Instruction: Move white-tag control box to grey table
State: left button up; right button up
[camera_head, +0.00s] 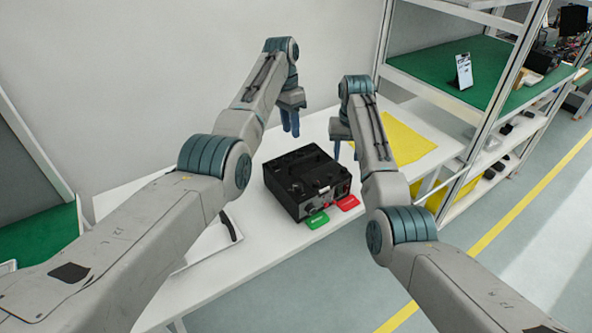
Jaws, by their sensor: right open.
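A black control box (300,187) sits on a white-topped table (265,245) in the middle of the view. I cannot pick out a separate grey table.
A yellow sheet (402,138) lies on the table's right part. A metal shelf unit with a green top (435,75) and a small white sign (464,71) stands at right. A white flat item (208,245) with a black strip lies at left, partly behind my left arm.

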notch_tip(320, 180, up, 7)
dwell(0.3)
jog(key=shift+r, duration=0.1)
